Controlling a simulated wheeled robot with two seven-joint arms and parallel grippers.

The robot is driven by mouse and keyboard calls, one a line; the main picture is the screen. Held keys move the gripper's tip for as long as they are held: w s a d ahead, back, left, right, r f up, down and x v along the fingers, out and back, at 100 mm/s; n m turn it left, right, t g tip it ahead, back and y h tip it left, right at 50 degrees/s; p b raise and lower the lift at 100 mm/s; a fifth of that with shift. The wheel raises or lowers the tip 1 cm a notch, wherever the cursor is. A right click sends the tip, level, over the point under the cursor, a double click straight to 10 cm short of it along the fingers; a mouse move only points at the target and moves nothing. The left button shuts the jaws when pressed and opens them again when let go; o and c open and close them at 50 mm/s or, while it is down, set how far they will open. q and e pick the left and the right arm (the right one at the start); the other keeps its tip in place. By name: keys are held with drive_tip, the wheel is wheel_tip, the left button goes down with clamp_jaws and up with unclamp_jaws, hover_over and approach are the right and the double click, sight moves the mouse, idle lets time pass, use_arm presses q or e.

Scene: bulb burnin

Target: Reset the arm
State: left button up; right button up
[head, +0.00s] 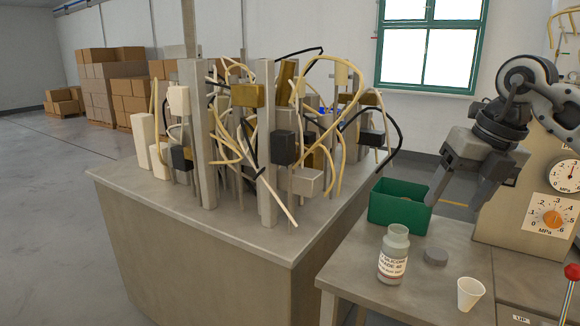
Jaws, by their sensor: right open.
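My right arm comes in from the right edge of the head view. Its gripper (459,197) is open and points down, with its two grey fingers apart and nothing between them. It hangs to the right of the green bin (397,207) and above the small side table (345,262), left of the gauge panel (523,210). My left gripper is not in view.
A bench (150,190) with metal posts, wires and boxes fills the middle. An open glass jar (394,256), a grey lid (435,256) and a white cup (469,293) stand on the side table. A red-knobbed lever (572,272) stands at right.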

drive_tip(key=s+a+f+m+g+y, duration=0.1)
drive_tip(key=s+a+f+y, duration=0.2)
drive_tip(key=a+y, duration=0.45)
drive_tip(key=s+a+f+y, duration=0.3)
drive_tip(key=a+y, duration=0.1)
drive_tip(key=a, duration=0.7)
drive_tip(key=s+a+f+m+g+y, duration=0.1)
drive_tip(key=s+a+f+y, duration=0.1)
drive_tip(key=s+a+y, duration=0.5)
drive_tip(key=w+d+f+m+t+h, duration=0.1)
drive_tip(key=d+f+m+t+h, duration=0.3)
drive_tip(key=f+m+t+h, duration=0.65)
drive_tip(key=w+d+f+m+t+h, duration=0.1)
drive_tip(key=d+f+m+t+h, duration=0.35)
drive_tip(key=m, duration=1.15)
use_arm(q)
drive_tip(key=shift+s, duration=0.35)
use_arm(e)
drive_tip(key=s+d+f+m+g+h, duration=0.1)
drive_tip(key=s+d+f+m+g, duration=0.1)
drive_tip(key=s+f, duration=0.4)
drive_tip(key=s+d+f+m+g+h, duration=0.1)
drive_tip(key=s+d+f+m+g, duration=0.1)
drive_tip(key=s+f, duration=0.4)
wheel_tip(320, 180, down, 2)
drive_tip(key=shift+m+g, duration=0.4)
drive_tip(key=shift+m, duration=0.35)
